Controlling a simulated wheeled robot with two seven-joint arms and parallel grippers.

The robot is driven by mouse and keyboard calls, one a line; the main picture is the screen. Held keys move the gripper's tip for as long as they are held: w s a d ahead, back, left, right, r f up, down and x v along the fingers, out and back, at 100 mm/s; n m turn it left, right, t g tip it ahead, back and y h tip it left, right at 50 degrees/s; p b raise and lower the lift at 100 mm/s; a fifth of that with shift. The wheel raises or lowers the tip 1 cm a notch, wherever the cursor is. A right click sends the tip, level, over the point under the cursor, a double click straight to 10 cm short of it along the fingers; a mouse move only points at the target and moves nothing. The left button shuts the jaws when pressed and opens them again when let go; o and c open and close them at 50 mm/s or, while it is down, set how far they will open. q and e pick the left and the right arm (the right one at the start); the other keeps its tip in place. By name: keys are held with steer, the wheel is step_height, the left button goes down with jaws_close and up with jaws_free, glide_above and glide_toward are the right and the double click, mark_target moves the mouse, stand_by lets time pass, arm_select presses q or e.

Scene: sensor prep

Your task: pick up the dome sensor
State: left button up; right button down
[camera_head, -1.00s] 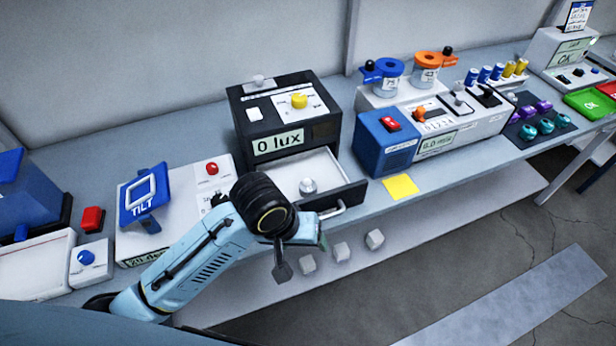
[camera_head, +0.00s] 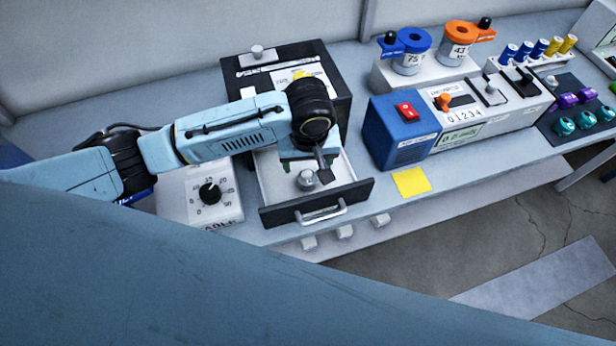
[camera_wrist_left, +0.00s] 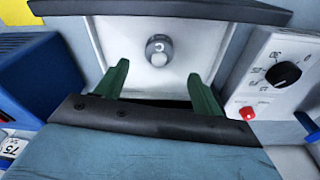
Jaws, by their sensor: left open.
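The dome sensor (camera_head: 306,180) is a small grey-white round piece. It sits in the open drawer (camera_head: 346,170) of the black box (camera_head: 237,73). In the left wrist view the dome sensor (camera_wrist_left: 158,50) stands on the white drawer floor, ahead of and between my two green fingers. My left gripper (camera_head: 308,164) is over the drawer, open and empty, close to the sensor; the wrist view shows its fingers (camera_wrist_left: 158,72) apart. I cannot tell the exact height between them. My right gripper is not in view.
The drawer front with its handle (camera_head: 321,213) stands at the near side. A white dial box (camera_head: 215,212) is to the left, a blue box with a red switch (camera_head: 395,140) to the right. A yellow note (camera_head: 411,182) lies on the bench.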

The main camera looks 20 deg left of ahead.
mark_target(308, 176)
arm_select(q)
steer(key=shift+w+f, duration=0.1)
steer(key=shift+f, duration=1.05)
steer(key=f, duration=0.4)
steer(key=shift+w+a+f, duration=0.1)
steer(key=shift+w+f, duration=0.2)
steer(key=shift+c, duration=0.9)
steer(key=c, duration=0.9)
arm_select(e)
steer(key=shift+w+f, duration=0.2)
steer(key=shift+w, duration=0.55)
